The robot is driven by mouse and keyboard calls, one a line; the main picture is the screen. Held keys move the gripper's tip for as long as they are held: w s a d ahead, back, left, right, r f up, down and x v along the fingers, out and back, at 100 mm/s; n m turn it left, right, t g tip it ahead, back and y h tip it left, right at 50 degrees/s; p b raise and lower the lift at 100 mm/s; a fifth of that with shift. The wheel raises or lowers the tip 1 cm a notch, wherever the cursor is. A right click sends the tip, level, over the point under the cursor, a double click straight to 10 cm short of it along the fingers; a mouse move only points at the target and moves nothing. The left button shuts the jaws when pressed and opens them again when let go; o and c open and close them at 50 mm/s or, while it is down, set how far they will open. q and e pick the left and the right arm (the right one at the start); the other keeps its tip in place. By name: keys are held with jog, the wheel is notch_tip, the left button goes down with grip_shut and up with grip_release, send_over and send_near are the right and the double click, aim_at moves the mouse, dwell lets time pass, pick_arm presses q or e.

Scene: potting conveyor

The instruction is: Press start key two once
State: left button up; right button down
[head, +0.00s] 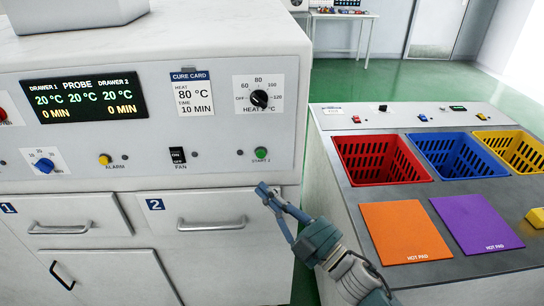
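A round green key (261,153) sits low on the right of the white oven's front panel (215,140). The small label under it seems to read START 1. I see no key that I can read as start two. My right gripper (268,190) is in front of the panel, below and close to the green key, by the right end of drawer 2 (160,228). Its fingertips look together with nothing between them. Whether it touches the oven front I cannot tell. My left gripper is not in view.
The panel also has a heat knob (260,98), a fan switch (178,155), a yellow alarm lamp (105,159) and a blue knob (44,165). To the right, a counter holds red (380,160), blue (458,155) and yellow baskets (522,150) and two hot pads (405,232).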

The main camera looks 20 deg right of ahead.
aim_at(261, 154)
jog(key=shift+s+a+r+n+y, duration=0.1)
jog(key=shift+s+r+n+y, duration=0.1)
jog(key=shift+r, duration=0.2)
jog(key=shift+s+a+r+n+y, duration=0.1)
jog(key=shift+s+r, duration=0.05)
jog(key=shift+r, duration=0.25)
jog(key=shift+w+d, duration=0.1)
jog(key=shift+w, duration=0.1)
jog(key=shift+w+d+b, duration=0.25)
jog(key=shift+w+d, duration=0.15)
jog(key=shift+w, duration=0.95)
jog(key=shift+w+d+b, duration=0.25)
jog(key=shift+w+d, duration=0.1)
jog(key=shift+w, duration=1.05)
jog(key=shift+w+d+b, duration=0.25)
jog(key=shift+w+d, duration=0.15)
jog(key=shift+w, duration=0.95)
jog(key=shift+w, duration=0.1)
jog(key=shift+w+d, duration=0.15)
jog(key=shift+w, duration=0.15)
